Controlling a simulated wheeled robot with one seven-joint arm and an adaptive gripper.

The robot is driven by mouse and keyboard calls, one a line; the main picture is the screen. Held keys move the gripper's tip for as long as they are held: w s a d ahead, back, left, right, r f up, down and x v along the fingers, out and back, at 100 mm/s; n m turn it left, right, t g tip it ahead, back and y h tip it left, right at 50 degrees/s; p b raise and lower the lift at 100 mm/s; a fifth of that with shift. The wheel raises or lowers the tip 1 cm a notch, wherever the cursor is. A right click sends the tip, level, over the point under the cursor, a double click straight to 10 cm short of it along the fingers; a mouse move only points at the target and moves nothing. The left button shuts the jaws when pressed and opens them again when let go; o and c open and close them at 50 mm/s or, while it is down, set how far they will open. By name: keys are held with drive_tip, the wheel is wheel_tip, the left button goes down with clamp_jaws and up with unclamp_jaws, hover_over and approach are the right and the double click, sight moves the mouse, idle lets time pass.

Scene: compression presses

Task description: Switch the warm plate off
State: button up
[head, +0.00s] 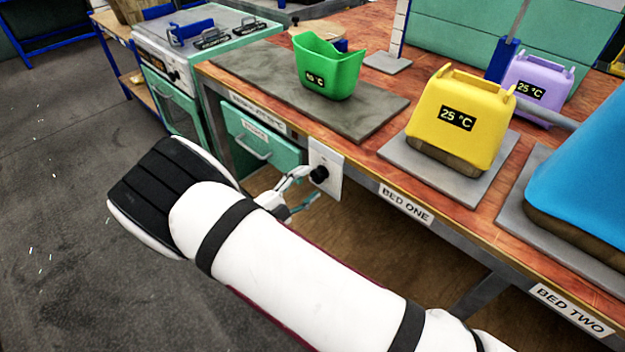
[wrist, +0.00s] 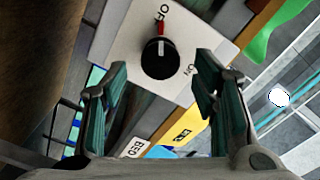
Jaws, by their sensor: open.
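The control knob (wrist: 160,58) is black, on a white switch plate (wrist: 120,45) with OFF and ON markings. Its white line and the red mark beside it point toward OFF. In the head view the knob (head: 319,174) is on the plate (head: 334,160) at the bench front, below the long grey slab (head: 250,78), which looks like the warm plate. My gripper (wrist: 161,75) is open, with a finger on each side of the knob in the picture; contact cannot be told. It also shows in the head view (head: 305,190), close to the knob.
A green tub (head: 328,70) stands on the slab. Yellow (head: 460,115) and blue (head: 590,180) containers sit on pads to the right, with a lilac one (head: 538,85) behind. A teal drawer (head: 262,145) is left of the switch.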

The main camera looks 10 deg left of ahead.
drive_tip(key=v, duration=0.9)
